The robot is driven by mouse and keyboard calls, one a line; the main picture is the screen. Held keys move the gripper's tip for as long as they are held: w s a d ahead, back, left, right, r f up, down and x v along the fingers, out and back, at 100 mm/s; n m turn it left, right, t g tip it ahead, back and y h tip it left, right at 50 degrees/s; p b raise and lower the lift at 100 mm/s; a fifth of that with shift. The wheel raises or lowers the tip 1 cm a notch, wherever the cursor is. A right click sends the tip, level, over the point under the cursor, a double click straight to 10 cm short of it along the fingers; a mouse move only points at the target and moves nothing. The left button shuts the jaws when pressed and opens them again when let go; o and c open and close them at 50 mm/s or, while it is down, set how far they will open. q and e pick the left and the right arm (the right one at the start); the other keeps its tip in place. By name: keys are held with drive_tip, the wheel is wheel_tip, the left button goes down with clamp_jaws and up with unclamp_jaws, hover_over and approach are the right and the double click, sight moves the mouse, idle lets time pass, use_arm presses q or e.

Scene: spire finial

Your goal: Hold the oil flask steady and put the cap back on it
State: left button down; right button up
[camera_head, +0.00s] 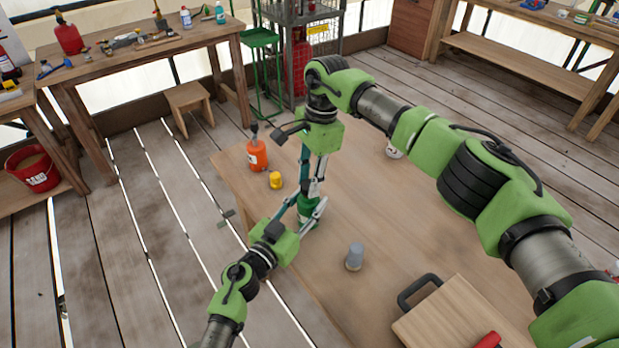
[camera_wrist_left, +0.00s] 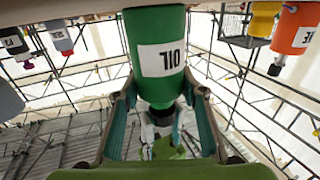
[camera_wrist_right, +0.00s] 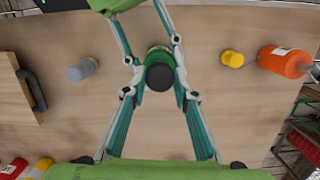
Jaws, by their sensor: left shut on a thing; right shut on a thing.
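The green oil flask (camera_head: 308,219) stands upright on the wooden table; its white OIL label shows in the left wrist view (camera_wrist_left: 162,59), where the picture is upside down. My left gripper (camera_head: 306,209) is shut on the flask from the side, its fingers on both sides. My right gripper (camera_head: 316,187) points down from above and is shut on the dark round cap (camera_wrist_right: 160,76), which is over the flask's top. The fingers partly hide the neck, and I cannot tell whether the cap is seated on it or just above.
An orange bottle (camera_head: 257,155) and a small yellow container (camera_head: 275,180) stand at the table's left edge. A grey container (camera_head: 354,257) stands right of the flask. A wooden box (camera_head: 455,318) with a black handle lies at the near right. The table between is clear.

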sight(309, 209)
drive_tip(key=shift+f, duration=0.7)
drive_tip(key=shift+f, duration=0.6)
